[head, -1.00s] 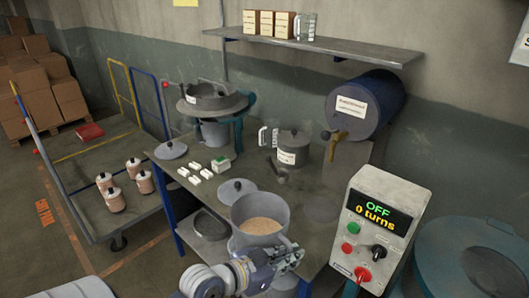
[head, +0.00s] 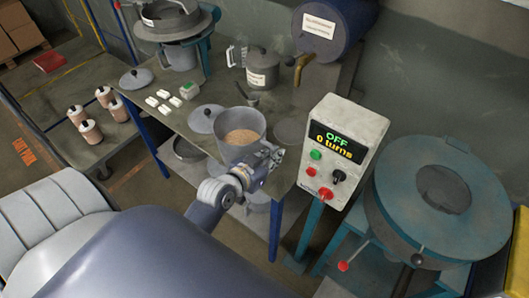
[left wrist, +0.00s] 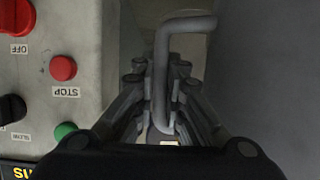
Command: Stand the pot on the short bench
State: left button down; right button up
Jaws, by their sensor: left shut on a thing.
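The pot (head: 238,151) is a grey open vessel with tan grains inside, at the front edge of a grey-topped bench (head: 185,121) with blue legs. My left gripper (head: 270,160) is shut on the pot's handle at its right side. In the left wrist view the bent grey handle (left wrist: 188,23) passes between the fingers (left wrist: 160,92), with the pot's grey wall (left wrist: 265,75) to the right. The pot looks upright; I cannot tell whether its base touches the bench. The right gripper is not in view.
A control box (head: 340,150) reading OFF, 0 turns, stands close right of the gripper. A round teal machine (head: 440,205) is further right. A loose lid (head: 204,118), white blocks (head: 165,100) and a labelled lidded pot (head: 262,70) occupy the bench. Jars (head: 90,130) stand on the left trolley.

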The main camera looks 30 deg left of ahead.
aim_at(248, 144)
pick_arm(q)
jog(key=x, duration=0.3)
jog(key=a+p+x, duration=0.1)
jog(key=x, duration=0.2)
jog(key=p+x, duration=0.1)
jog(key=x, duration=0.2)
jog(key=shift+w+a, duration=0.1)
jog(key=shift+a, duration=0.3)
jog(key=c, duration=1.9)
grip_release()
jog(key=shift+s+d+f, duration=0.1)
jog(key=shift+s+f, duration=0.15)
jog(key=shift+f, duration=0.15)
jog(key=shift+o, duration=1.2)
jog(key=shift+s+r, duration=0.1)
jog(key=b+v, duration=0.1)
jog(key=v, duration=1.1)
